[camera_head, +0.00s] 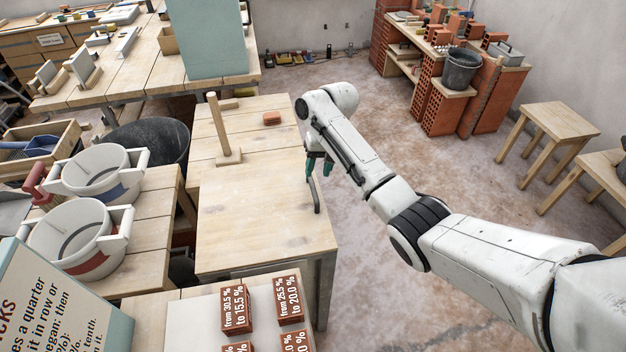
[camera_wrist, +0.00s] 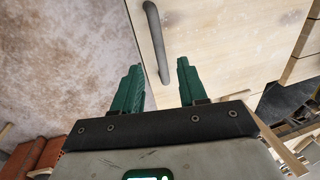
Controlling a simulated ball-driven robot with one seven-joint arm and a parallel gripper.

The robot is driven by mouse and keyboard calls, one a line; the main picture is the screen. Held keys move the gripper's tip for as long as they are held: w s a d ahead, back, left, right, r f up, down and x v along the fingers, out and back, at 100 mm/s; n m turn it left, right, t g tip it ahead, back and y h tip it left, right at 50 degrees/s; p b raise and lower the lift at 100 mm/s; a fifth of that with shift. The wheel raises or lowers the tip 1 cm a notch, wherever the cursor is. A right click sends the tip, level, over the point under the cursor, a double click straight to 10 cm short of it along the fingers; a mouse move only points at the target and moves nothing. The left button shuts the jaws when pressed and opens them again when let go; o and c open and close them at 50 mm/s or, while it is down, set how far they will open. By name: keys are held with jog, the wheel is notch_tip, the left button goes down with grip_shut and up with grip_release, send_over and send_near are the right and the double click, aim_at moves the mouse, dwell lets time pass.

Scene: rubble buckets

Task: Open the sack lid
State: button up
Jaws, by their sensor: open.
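A wooden box-like bench has a pale plank top (camera_head: 255,220) that looks like the lid; it lies flat. A grey bar handle (camera_head: 315,194) sits near its right edge. In the wrist view the handle (camera_wrist: 156,40) runs down toward the gap between my fingers, on the pale wood (camera_wrist: 215,40). My gripper (camera_head: 319,172) has green fingers pointing down at the far end of the handle. In the wrist view my gripper (camera_wrist: 159,68) is open, with nothing clasped. I cannot tell whether a finger touches the handle. No sack is seen.
White buckets (camera_head: 78,235) stand to the left. Labelled bricks (camera_head: 236,310) lie in front.

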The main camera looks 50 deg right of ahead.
aim_at(313, 186)
jog(key=f, duration=0.3)
jog(key=a+f, duration=0.1)
jog(key=f, duration=0.1)
jog(key=shift+w+f, duration=0.3)
jog(key=shift+f, duration=0.05)
grip_shut()
dwell(0.4)
